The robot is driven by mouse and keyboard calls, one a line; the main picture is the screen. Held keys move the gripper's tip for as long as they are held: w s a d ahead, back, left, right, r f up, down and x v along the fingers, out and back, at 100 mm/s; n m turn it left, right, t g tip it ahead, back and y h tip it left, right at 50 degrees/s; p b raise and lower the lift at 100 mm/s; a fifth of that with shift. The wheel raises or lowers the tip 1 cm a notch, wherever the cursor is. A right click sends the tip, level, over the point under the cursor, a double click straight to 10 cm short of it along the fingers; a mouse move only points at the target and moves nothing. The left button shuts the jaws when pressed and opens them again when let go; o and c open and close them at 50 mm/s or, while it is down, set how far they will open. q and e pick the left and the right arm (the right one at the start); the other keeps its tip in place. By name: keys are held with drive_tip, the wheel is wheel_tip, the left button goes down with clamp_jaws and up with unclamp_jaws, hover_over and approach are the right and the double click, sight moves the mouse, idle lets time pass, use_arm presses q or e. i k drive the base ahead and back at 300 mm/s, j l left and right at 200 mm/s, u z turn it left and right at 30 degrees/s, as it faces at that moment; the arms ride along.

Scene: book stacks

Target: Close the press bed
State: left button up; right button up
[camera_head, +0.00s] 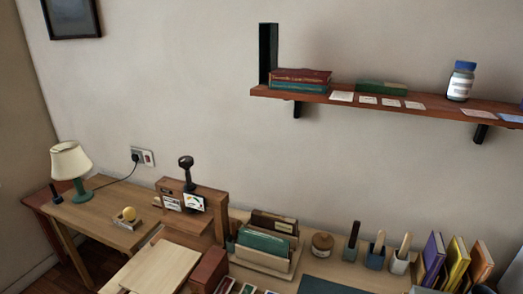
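A wooden box-like unit (176,207) with a black upright lever (186,167) stands on the desk left of centre, and it looks like the press. A white card with a coloured dial mark (194,202) is on its front. A pale flat board (162,267) extends from below it towards the bottom edge; it may be the press bed. I cannot tell how far out it is, since its near end is close to the picture's edge. Neither of my grippers is in view.
A lamp (70,162) and a yellow ball on a small stand (129,213) are on the left side table (95,212). A reddish-brown box (209,270) sits right of the board. A rack of folders (265,243), tool cups and books stand further right. A shelf (400,101) is above.

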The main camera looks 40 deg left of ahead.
sight(166, 267)
drive_tip(key=u, duration=2.3)
